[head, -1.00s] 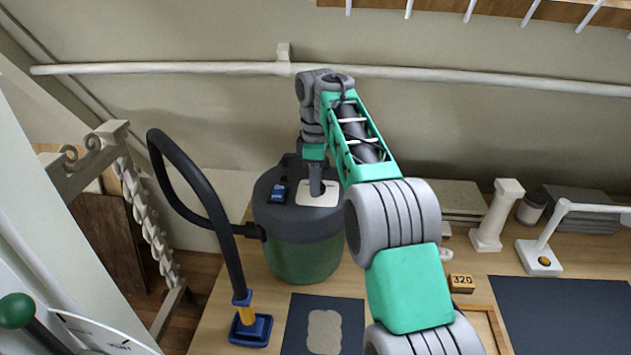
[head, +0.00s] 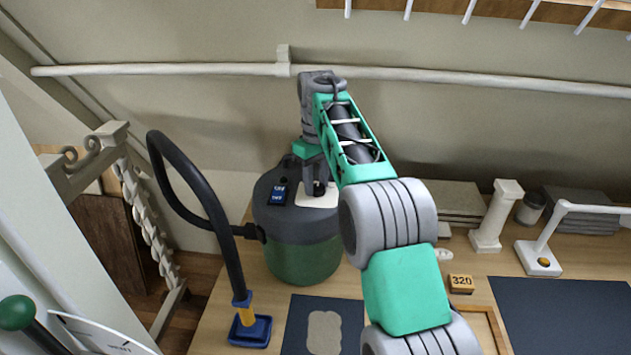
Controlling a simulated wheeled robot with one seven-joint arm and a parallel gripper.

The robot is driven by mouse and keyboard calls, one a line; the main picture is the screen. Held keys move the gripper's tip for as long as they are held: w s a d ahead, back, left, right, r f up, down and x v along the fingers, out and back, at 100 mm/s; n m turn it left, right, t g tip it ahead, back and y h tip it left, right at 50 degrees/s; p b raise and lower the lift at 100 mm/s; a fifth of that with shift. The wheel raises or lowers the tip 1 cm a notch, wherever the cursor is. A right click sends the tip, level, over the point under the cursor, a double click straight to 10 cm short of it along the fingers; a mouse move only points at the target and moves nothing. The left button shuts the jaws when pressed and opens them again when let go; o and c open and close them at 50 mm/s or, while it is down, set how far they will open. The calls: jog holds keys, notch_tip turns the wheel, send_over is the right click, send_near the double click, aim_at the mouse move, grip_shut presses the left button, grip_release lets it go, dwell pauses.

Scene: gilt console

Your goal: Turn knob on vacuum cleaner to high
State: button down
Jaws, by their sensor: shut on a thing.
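The vacuum cleaner (head: 303,259) is a green drum with a dark grey lid, standing on the wooden table. On its lid lies a pale plate (head: 318,202), with a small dark knob (head: 319,189) on it. My gripper (head: 315,182) points down over the plate, shut on the knob, with its grey fingers at the knob's sides. The fingers and wrist hide part of the knob, and I cannot read its setting. A blue switch label (head: 278,193) sits on the lid left of the plate.
A black hose (head: 214,208) arches left of the drum down to a blue nozzle (head: 250,331). A dark sheet (head: 298,338) lies in front. A 320 block (head: 461,283), a small white column (head: 497,215) and a white lamp (head: 541,257) stand to the right.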

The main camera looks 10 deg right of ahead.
aim_at(318, 185)
jog(key=m+p, duration=0.2)
jog(key=m, duration=0.3)
jog(key=shift+d+r+m, duration=0.1)
jog(key=shift+r+m, duration=0.05)
jog(key=shift+m, duration=0.15)
jog(key=shift+m+p, duration=0.6)
jog(key=shift+m, duration=1.3)
jog(key=c, duration=0.9)
grip_release()
jog(key=shift+c, duration=0.2)
notch_tip(318, 185, up, 7)
jog(key=shift+r, duration=0.3)
